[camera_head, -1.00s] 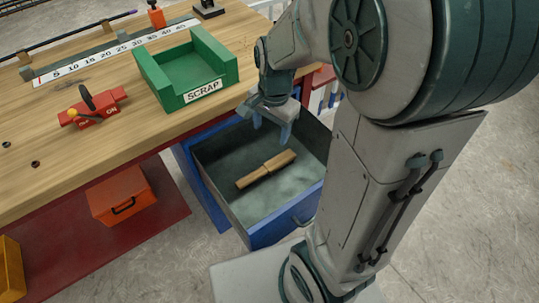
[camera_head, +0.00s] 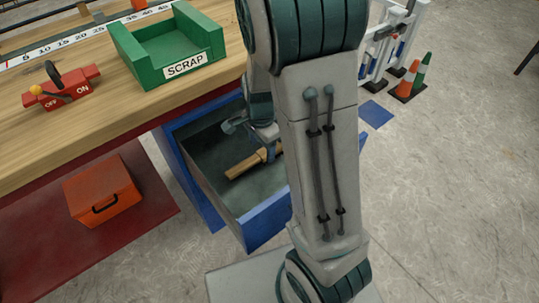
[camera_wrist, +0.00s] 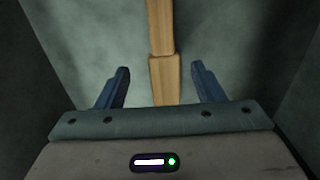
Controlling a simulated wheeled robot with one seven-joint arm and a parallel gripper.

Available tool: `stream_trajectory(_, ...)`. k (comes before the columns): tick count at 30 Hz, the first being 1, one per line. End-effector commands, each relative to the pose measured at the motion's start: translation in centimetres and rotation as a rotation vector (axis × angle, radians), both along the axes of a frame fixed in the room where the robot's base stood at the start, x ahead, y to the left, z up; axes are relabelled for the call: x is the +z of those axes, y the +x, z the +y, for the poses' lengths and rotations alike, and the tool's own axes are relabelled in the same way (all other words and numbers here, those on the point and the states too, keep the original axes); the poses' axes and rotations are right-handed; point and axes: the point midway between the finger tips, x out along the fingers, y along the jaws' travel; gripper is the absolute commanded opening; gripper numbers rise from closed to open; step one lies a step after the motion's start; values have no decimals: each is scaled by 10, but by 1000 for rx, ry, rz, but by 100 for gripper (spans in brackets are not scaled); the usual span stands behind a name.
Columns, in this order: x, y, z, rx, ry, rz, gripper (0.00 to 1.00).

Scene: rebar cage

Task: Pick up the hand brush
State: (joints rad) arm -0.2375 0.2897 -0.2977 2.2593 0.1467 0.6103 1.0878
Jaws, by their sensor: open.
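The hand brush (camera_head: 243,165), a light wooden bar with a thicker part and a thinner part, lies on the floor of the open blue drawer (camera_head: 265,222). It also shows in the wrist view (camera_wrist: 164,80), running up the picture between my two fingers. My gripper (camera_wrist: 160,88) is open above the brush, with a finger on each side and gaps to the wood. In the head view my gripper (camera_head: 262,148) is inside the drawer, and my arm hides the brush's right end. Bristles are not visible.
The drawer walls stand close around my gripper. The workbench (camera_head: 110,105) is to the left, with a green SCRAP tray (camera_head: 185,65) and a red switch box (camera_head: 62,92). An orange toolbox (camera_head: 103,190) sits below. Traffic cones (camera_head: 408,82) stand at the back right.

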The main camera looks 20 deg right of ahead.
Motion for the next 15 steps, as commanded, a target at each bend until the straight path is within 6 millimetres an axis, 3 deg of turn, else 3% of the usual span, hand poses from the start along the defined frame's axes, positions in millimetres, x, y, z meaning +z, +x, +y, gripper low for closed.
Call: stream_trajectory(15, -54, 5, 0, -1, 0, 0, 62)
